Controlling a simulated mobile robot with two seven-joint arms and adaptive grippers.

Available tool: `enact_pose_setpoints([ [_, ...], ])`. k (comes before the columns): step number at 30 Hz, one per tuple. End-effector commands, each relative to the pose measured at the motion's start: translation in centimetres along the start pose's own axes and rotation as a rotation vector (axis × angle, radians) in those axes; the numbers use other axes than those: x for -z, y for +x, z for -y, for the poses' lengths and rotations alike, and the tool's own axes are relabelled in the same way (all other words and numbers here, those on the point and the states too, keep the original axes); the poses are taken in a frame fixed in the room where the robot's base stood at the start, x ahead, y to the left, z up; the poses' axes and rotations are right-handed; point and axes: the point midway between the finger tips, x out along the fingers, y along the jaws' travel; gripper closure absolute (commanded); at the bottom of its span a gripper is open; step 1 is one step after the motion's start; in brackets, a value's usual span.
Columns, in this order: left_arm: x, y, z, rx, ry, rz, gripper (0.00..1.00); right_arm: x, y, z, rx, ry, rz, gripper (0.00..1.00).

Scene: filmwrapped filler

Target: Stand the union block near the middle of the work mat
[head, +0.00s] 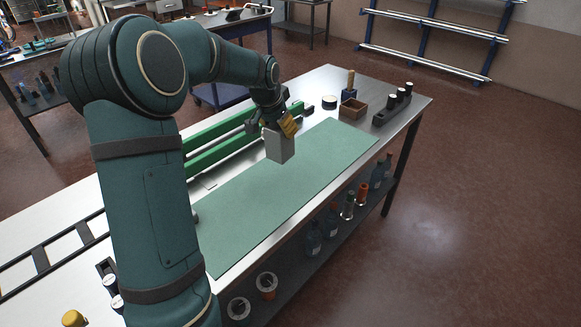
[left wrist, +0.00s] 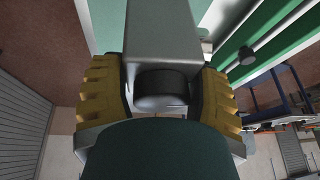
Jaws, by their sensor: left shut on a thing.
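The union block, a plain light grey box (head: 280,144), is in the head view over the far half of the green work mat (head: 262,202). My left gripper (head: 287,127), with yellow finger pads, is shut on its upper part. The block hangs upright or nearly so; whether its bottom touches the mat I cannot tell. In the left wrist view the block (left wrist: 162,32) sits between the two yellow fingers (left wrist: 165,90), with a dark round part below it in the picture. My right gripper is not in view.
Green rails (head: 215,150) run along the mat's left side. A small wooden box (head: 353,108), a dark rack with several white-topped pieces (head: 391,108) and a dark round tin (head: 329,102) stand at the table's far end. The near mat is clear. Bottles stand on the shelf below.

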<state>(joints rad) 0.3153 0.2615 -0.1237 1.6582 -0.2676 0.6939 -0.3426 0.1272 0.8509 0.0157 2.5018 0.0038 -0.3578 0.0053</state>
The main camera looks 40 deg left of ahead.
Motion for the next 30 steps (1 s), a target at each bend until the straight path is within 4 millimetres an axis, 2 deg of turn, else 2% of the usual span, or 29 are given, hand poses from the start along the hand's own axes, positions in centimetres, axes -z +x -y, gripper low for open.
enact_pose_setpoints([
  [1,-0.3,-1.1,-0.6,-0.002,0.031,-0.005,0.79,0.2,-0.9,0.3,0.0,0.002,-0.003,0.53],
  [2,-0.6,-1.3,-0.9,-0.002,0.046,-0.007,0.79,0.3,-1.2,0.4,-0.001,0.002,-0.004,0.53],
  [7,-2.0,-1.5,-1.9,-0.006,0.104,-0.012,0.79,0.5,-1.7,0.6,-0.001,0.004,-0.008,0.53],
  [16,-4.1,2.9,-2.4,-0.006,0.112,-0.011,0.79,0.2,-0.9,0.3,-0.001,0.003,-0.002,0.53],
  [25,-4.8,4.8,-2.6,-0.007,0.112,-0.012,0.79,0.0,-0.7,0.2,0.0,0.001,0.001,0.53],
  [30,-5.7,6.8,-2.8,-0.006,0.111,-0.011,0.79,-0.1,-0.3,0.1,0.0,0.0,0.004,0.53],
])
